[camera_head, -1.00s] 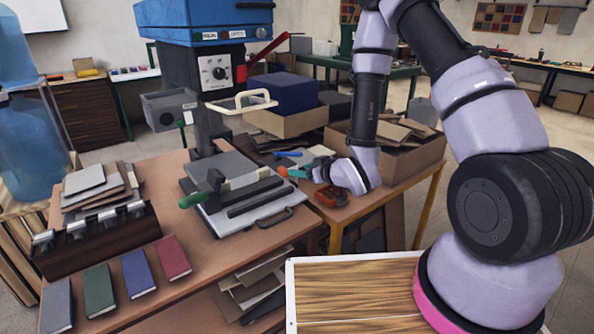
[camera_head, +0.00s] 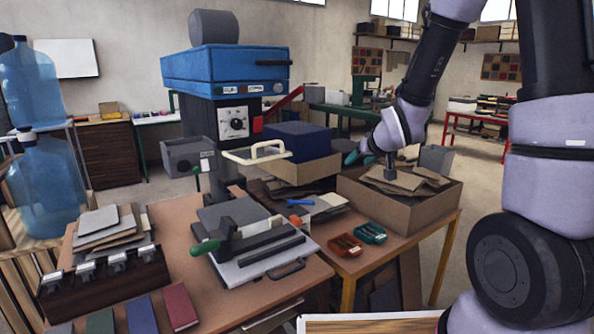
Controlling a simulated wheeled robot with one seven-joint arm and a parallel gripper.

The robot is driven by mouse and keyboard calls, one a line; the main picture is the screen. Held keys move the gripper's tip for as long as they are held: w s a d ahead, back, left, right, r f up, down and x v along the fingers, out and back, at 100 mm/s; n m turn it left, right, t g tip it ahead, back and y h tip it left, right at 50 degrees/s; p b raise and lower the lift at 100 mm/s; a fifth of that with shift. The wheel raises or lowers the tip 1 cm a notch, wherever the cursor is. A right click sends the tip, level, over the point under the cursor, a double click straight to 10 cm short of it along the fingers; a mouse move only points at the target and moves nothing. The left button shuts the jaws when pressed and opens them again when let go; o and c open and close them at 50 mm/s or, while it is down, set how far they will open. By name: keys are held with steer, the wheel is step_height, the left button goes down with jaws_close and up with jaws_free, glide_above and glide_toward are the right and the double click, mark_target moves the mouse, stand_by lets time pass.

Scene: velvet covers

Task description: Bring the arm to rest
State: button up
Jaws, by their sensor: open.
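My arm comes in from the right edge, bends at the top, and reaches down to the left. My gripper (camera_head: 360,152) is at its end, with teal tips pointing left, and is open. I see nothing held in it. It shows above and in front of the cardboard box (camera_head: 420,211) of brown sheets and to the right of the dark blue block (camera_head: 297,141). The gap between its fingers is small and partly hidden in this view.
A blue-topped press (camera_head: 225,75) stands behind the near table (camera_head: 180,215), which bears a clamp plate (camera_head: 262,255) and several coloured books (camera_head: 180,306). Red (camera_head: 345,246) and teal (camera_head: 371,233) trays lie near the box. Water bottles (camera_head: 45,185) stand left. Open floor shows behind.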

steer(key=s+d+r+m+g+h, duration=0.1)
steer(key=s+d+r+m, duration=0.1)
steer(key=s+d+r, duration=0.3)
steer(key=s+d+r+m+g, duration=0.1)
steer(key=s+r, duration=0.3)
steer(key=r, duration=0.2)
steer(key=s+r+m, duration=0.1)
steer(key=s+r, duration=0.2)
steer(key=s, duration=0.5)
steer(key=s+r+m+g, duration=0.1)
steer(key=s+r, duration=0.3)
steer(key=s, duration=0.4)
steer(key=shift+d+m+y, duration=0.3)
steer(key=shift+d+m, duration=0.15)
steer(key=shift+m, duration=0.15)
